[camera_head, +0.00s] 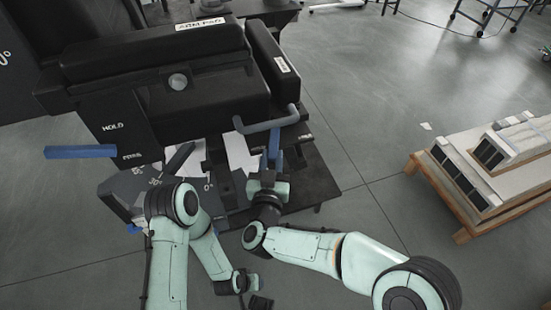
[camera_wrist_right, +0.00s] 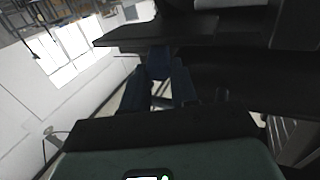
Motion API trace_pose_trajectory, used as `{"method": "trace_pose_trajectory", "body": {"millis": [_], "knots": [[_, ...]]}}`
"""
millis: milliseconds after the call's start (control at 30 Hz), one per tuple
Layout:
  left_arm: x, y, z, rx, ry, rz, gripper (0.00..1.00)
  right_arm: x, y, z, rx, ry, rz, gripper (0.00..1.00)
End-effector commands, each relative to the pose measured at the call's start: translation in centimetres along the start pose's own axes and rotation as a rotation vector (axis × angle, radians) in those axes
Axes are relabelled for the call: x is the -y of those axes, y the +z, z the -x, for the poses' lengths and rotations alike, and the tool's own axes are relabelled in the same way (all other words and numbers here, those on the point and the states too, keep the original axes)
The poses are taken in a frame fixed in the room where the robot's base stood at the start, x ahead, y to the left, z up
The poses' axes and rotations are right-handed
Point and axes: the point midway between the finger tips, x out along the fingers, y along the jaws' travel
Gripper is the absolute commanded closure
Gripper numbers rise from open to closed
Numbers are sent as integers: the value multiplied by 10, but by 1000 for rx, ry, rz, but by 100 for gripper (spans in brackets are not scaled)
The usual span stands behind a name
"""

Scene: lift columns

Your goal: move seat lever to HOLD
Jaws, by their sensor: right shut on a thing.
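A black seat unit (camera_head: 160,75) with an arm pad fills the upper left of the head view. Its black side plate (camera_head: 115,133) reads HOLD above and a smaller, blurred word below. A blue lever bar (camera_head: 80,152) sticks out left, level with the lower word. A grey-blue bent handle (camera_head: 265,125) sits at the unit's right end. My right gripper (camera_head: 273,150) has its blue fingers upright at this handle and is shut on it. The right wrist view shows a blue piece (camera_wrist_right: 158,62) between the fingers. My left gripper (camera_head: 258,298) hangs low, its fingers unclear.
Below the side plate is an angle scale (camera_head: 155,182) with a dark pointer. White sheets (camera_head: 240,155) lie on a dark table (camera_head: 315,185). A wooden pallet (camera_head: 465,235) with white boxes stands at right. The floor between is clear.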

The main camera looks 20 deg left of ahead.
Motion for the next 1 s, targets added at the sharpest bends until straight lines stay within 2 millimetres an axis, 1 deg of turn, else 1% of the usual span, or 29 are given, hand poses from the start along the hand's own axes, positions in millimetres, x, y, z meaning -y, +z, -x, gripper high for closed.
{"method": "trace_pose_trajectory", "body": {"millis": [33,300,333,367,400,667,767,867,967,1000], "knots": [[0,0,0,0,1,0,57,0,-4,-1,-9,3,-3,100],[0,0,0,1,0,0,57,0,-4,-1,-10,2,-4,100],[0,0,0,1,0,0,57,0,-4,-1,-10,2,-4,62],[0,0,0,1,0,0,57,0,-4,-1,-10,1,-4,53],[0,0,0,1,0,0,57,0,-3,-1,-9,1,-3,47],[0,1,0,1,0,0,57,0,-2,0,-4,0,-2,47],[0,1,1,4,0,0,57,1,-2,5,-3,-1,-1,47],[-1,4,4,12,1,-1,57,1,-2,17,-3,-3,-1,47],[-2,9,8,27,2,-2,57,2,-3,37,-3,-5,1,47],[-3,11,10,33,3,-3,57,2,-3,46,-3,-5,0,47]]}}
